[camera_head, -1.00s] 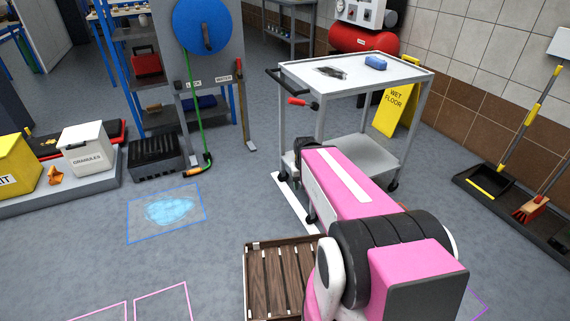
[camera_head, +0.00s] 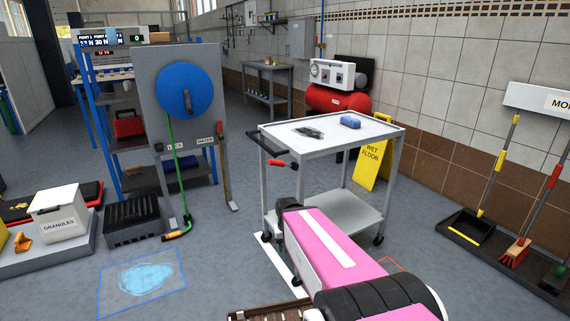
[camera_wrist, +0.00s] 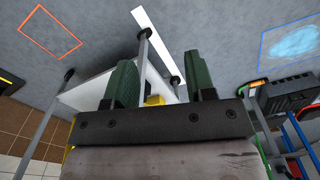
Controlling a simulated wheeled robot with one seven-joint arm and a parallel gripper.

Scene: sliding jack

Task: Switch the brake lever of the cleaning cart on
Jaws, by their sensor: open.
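The cleaning cart (camera_head: 352,137) is a white-topped trolley with a grey frame and a lower shelf (camera_head: 345,212). The brake lever (camera_head: 283,164) has a red grip and sticks out at the cart's left end, below the black push handle (camera_head: 272,152). My gripper (camera_wrist: 162,80) shows in the wrist view with two green fingers wide apart and nothing between them that it holds. Part of the cart (camera_wrist: 90,93) shows behind the fingers. The lever cannot be made out in the wrist view.
A hose-reel panel (camera_head: 190,90) stands to the left. A wooden pallet (camera_head: 270,313) is at the bottom. A puddle (camera_head: 145,279) lies on open floor.

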